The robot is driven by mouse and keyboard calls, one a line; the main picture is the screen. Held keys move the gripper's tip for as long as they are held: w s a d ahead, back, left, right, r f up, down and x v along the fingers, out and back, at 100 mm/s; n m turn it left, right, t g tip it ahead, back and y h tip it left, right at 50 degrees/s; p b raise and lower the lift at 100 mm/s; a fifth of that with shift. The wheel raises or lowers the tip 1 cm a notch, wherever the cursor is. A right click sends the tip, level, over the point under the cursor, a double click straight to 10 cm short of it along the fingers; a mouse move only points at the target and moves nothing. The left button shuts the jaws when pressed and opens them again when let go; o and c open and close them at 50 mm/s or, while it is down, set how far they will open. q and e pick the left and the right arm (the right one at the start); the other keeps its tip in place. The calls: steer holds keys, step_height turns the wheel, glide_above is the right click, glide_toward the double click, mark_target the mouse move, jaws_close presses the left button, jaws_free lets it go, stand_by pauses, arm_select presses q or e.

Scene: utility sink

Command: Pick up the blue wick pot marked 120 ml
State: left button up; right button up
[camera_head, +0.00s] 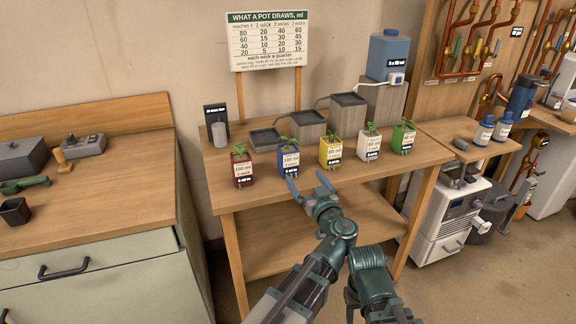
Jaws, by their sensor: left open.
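The blue wick pot (289,160) stands upright on the wooden table, second from the left in a row of small plant pots. Its white label seems to read 120 ml, though the print is small. A green seedling grows from its top. My right gripper is not clearly visible; part of an arm shows at the bottom.
A red pot (242,169) stands left of the blue one; yellow (330,151), white (369,145) and green (403,137) pots stand to its right. Grey stepped trays (308,127) sit behind. A sign (268,42) stands at the back. The table's front edge is mostly clear.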

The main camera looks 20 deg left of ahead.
mark_target(291, 161)
arm_select(q)
steer(key=x, duration=0.8)
steer(key=shift+w+a, duration=0.2)
steer(key=shift+a, duration=0.05)
steer(key=x, duration=0.5)
steer(key=shift+a+f, duration=0.1)
steer(key=shift+a, duration=0.2)
steer(key=shift+s, duration=0.1)
steer(key=c, duration=1.5)
